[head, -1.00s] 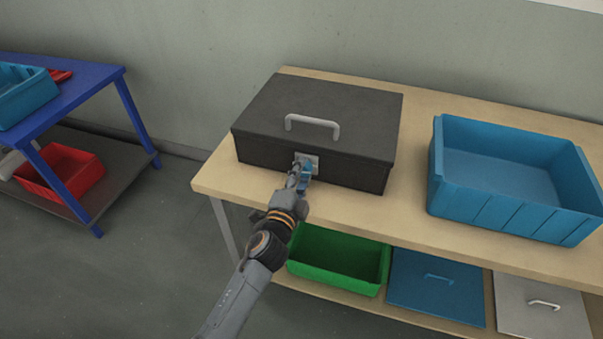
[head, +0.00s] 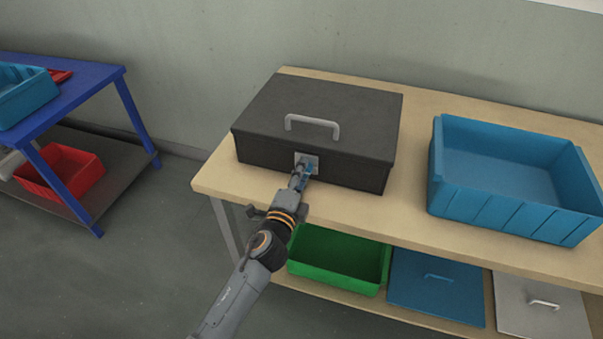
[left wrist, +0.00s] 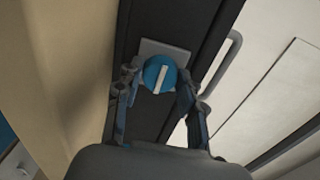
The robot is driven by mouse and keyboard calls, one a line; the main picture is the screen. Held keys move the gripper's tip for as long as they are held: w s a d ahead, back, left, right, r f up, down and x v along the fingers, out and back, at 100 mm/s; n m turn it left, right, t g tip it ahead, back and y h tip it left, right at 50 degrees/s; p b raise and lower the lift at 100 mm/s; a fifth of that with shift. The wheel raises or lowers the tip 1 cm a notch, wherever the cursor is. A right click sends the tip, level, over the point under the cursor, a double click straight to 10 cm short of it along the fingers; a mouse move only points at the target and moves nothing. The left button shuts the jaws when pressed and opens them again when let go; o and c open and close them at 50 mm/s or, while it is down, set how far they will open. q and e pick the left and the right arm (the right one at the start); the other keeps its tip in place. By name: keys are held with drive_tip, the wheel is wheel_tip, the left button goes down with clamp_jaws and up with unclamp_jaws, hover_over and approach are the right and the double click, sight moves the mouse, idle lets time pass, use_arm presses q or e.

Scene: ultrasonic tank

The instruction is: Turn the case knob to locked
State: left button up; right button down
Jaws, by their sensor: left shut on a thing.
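The dark grey case (head: 318,128) stands shut on the wooden table, with a pale handle (head: 312,123) on its lid. A light plate (head: 311,160) is on its front face. In the left wrist view, a round blue knob (left wrist: 160,74) with a white bar sits on that plate (left wrist: 178,50). My left gripper (head: 303,172) is at the plate, and in the left wrist view its fingers (left wrist: 158,88) lie on either side of the knob, shut on it. In the head view the gripper mostly hides the knob. My right gripper is out of view.
A blue open bin (head: 510,205) stands on the table (head: 408,215) to the right of the case. On the lower shelf are a green bin (head: 338,279), a blue lid (head: 437,290) and a grey lid (head: 543,318). A blue table (head: 95,84) stands at the left.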

use_arm(q)
drive_tip(key=o, duration=1.2)
drive_tip(key=v, duration=1.2)
